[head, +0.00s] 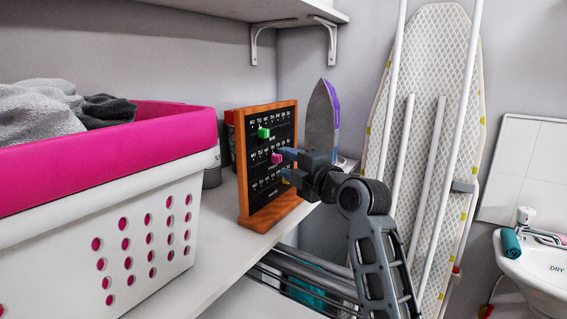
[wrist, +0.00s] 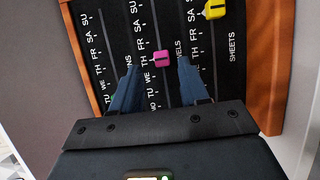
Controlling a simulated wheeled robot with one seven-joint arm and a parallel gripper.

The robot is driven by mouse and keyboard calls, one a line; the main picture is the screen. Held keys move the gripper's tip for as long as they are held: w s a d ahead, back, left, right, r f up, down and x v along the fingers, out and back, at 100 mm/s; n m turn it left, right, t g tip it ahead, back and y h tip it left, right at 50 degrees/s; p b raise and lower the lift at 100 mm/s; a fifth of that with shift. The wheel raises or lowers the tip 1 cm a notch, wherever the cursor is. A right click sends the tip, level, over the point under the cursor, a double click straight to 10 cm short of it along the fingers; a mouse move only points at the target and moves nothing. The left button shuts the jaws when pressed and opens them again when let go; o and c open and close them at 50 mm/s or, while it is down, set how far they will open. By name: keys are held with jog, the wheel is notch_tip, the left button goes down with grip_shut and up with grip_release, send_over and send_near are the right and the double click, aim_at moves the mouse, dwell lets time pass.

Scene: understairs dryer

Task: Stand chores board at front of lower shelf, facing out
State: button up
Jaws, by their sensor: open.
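The chores board (head: 264,185) has an orange-brown wooden frame and base and a black face with day letters. It stands upright on the lower shelf (head: 222,232), close to the front edge, its lettered face turned out toward my arm. It carries a green slider (head: 263,132) and a pink slider (head: 277,158); a yellow slider (wrist: 214,9) shows in the wrist view. My gripper (head: 284,164) is open in front of the face, its blue fingers pointing at it around the pink slider's height. In the wrist view my gripper (wrist: 157,64) holds nothing; contact with the board cannot be told.
A white laundry basket (head: 130,225) with a pink rim and grey cloths fills the shelf to the left. An iron (head: 322,118) stands upright just right of the board, behind my gripper. An ironing board (head: 430,100) leans at the back wall; a sink (head: 535,270) is far right.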

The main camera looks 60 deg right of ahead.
jog(key=b+v, duration=0.1)
jog(key=v, duration=0.8)
